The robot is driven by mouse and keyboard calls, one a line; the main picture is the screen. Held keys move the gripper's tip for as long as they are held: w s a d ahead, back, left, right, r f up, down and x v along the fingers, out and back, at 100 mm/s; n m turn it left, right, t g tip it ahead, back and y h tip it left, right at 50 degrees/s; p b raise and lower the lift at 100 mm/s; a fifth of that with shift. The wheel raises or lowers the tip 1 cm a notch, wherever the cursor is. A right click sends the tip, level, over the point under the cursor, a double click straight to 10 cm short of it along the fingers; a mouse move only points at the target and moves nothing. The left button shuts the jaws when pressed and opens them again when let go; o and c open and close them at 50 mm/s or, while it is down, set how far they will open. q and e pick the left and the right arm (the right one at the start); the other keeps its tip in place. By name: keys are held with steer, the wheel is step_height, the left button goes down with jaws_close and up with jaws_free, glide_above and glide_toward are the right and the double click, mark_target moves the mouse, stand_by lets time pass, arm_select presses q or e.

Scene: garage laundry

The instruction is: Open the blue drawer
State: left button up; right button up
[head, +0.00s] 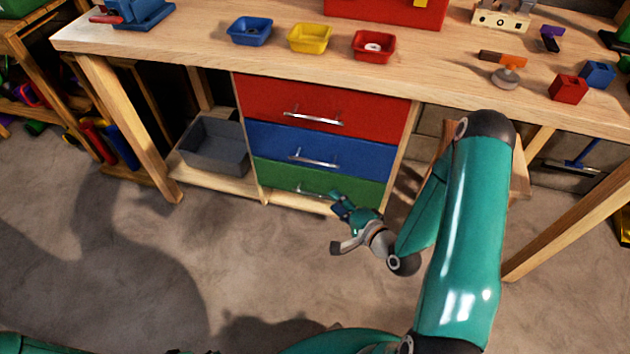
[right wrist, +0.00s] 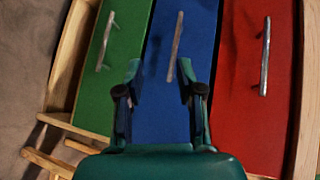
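The blue drawer (head: 340,150) is the middle of three stacked fronts under the workbench and looks shut, flush with its neighbours. Its silver bar handle (head: 314,159) runs level across the front. My right gripper (head: 338,225) is low in front of the drawer unit, open and empty. In the right wrist view, the blue front (right wrist: 165,105) lies beyond and between the spread fingers (right wrist: 159,70). There the blue handle (right wrist: 175,47) appears ahead, nearer the right-hand fingertip; I cannot tell the exact gap. My left gripper is not in view.
The red drawer (head: 290,103) is above and the green drawer (head: 285,176) below, each with a silver handle. A grey bin (head: 215,145) stands on the low shelf at left. The benchtop (head: 200,50) overhangs the drawers. Open floor (head: 220,250) lies in front.

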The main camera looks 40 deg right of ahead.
steer(key=d+m+t+h+b, duration=0.1)
steer(key=d+m, duration=0.1)
steer(key=d, duration=0.1)
steer(key=b, duration=0.9)
glide_toward(315, 163)
steer(key=shift+t, duration=0.3)
steer(key=w, duration=0.3)
steer(key=w+f, duration=0.1)
steer(key=w, duration=0.2)
steer(key=w+d+f, duration=0.1)
steer(key=w, duration=0.3)
steer(key=shift+w+f, duration=0.1)
steer(key=shift+f, duration=0.05)
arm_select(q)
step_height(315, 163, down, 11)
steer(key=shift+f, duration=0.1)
arm_select(e)
jaws_close()
